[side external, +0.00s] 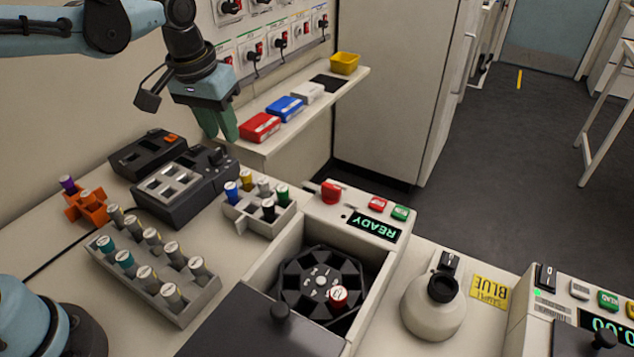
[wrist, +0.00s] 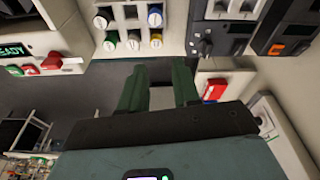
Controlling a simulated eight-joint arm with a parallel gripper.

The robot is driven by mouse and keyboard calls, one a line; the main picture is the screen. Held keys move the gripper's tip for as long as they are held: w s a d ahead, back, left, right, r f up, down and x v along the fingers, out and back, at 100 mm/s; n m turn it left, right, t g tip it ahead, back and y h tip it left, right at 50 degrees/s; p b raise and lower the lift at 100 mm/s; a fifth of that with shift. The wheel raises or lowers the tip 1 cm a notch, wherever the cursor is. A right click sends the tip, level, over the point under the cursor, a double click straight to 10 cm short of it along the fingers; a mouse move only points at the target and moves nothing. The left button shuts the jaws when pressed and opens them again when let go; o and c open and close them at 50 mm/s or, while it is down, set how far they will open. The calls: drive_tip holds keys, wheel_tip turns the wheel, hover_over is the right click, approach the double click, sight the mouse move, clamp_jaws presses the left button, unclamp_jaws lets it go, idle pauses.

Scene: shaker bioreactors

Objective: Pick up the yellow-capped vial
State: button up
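A small grey rack (side external: 262,222) stands in the middle of the bench and holds several vials, including blue-, black- and green-capped ones. In the wrist view, the yellow-capped vial appears to be the one with a yellow rim (wrist: 155,40), in the rack's row nearest the shelf. The vial beside it (wrist: 133,42) also has a yellowish rim, so I cannot fully tell them apart. My gripper (side external: 222,134) is open and empty, pointing down, above and behind the rack. Its two green fingers (wrist: 160,92) show apart in the wrist view.
A wall shelf (side external: 290,130) with red, blue and white boxes is close behind my gripper. A dark grey device (side external: 185,190) and a larger vial rack (side external: 195,312) stand left of the small rack. An open-topped machine with a READY display (side external: 371,228) stands to its right.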

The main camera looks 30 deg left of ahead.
sight(245, 172)
drive_tip(key=shift+g, duration=0.5)
drive_tip(key=shift+w+d+f, duration=0.1)
drive_tip(key=shift+w+f, duration=0.5)
drive_tip(key=shift+f, duration=1.5)
drive_tip(key=shift+w+d+f, duration=0.1)
drive_tip(key=shift+w+f, duration=0.45)
drive_tip(key=shift+f, duration=1.6)
drive_tip(key=shift+w+d+f, duration=0.1)
drive_tip(key=shift+w+f, duration=0.5)
drive_tip(key=shift+f, duration=1.5)
drive_tip(key=c, duration=0.4)
drive_tip(key=shift+c, duration=0.2)
drive_tip(key=shift+r, duration=0.75)
drive_tip(key=r, duration=0.3)
drive_tip(key=shift+s+d, duration=0.25)
drive_tip(key=shift+d, duration=0.05)
drive_tip(key=s+d+r, duration=0.6)
drive_tip(key=d, duration=0.3)
drive_tip(key=shift+r, duration=0.25)
